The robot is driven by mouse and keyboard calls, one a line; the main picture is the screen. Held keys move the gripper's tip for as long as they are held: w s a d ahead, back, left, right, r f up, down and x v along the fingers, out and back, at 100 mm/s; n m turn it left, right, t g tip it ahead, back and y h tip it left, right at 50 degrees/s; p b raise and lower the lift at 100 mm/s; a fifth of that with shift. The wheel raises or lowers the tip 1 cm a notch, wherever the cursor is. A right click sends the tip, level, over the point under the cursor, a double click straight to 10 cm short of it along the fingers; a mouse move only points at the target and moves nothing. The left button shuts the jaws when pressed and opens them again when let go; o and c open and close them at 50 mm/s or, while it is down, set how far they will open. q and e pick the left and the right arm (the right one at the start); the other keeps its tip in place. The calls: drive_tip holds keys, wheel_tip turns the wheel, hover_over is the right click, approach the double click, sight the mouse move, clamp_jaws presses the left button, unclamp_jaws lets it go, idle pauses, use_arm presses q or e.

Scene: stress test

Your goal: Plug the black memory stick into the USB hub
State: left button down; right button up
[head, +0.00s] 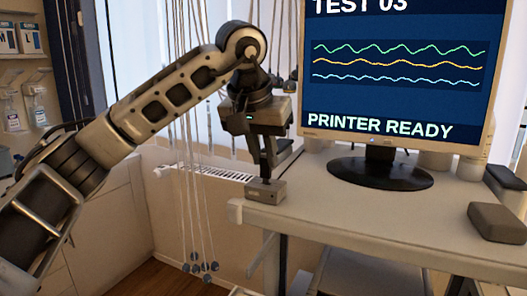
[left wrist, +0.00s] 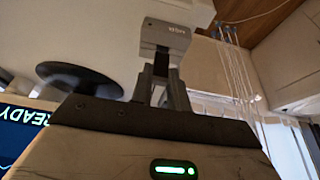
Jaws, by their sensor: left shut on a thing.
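The USB hub (head: 265,191) is a small grey block at the near left corner of the white desk (head: 345,213). It also shows at the top of the left wrist view (left wrist: 166,38), with lettering on its face. My left gripper (head: 266,170) points down right above the hub, its fingers shut on the black memory stick (left wrist: 161,66). Only a dark strip of the stick shows between the fingers and the hub. The stick seems to meet the hub; how deep it sits, I cannot tell. My right gripper is not in view.
A monitor (head: 395,70) on a round black foot (head: 380,174) stands behind the hub. A dark grey block (head: 497,222) lies at the desk's right. Cords with weights (head: 201,267) hang left of the desk. The desktop between hub and block is clear.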

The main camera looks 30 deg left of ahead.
use_arm(q)
drive_tip(key=shift+p, duration=0.3)
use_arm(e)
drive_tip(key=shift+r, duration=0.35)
use_arm(q)
drive_tip(key=shift+f+b, duration=0.35)
drive_tip(key=shift+f, duration=0.25)
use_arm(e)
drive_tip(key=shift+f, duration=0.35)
use_arm(q)
drive_tip(key=c, duration=1.3)
unclamp_jaws()
drive_tip(key=p+v, duration=0.1)
drive_tip(key=v, duration=1.5)
drive_tip(key=shift+p, duration=0.35)
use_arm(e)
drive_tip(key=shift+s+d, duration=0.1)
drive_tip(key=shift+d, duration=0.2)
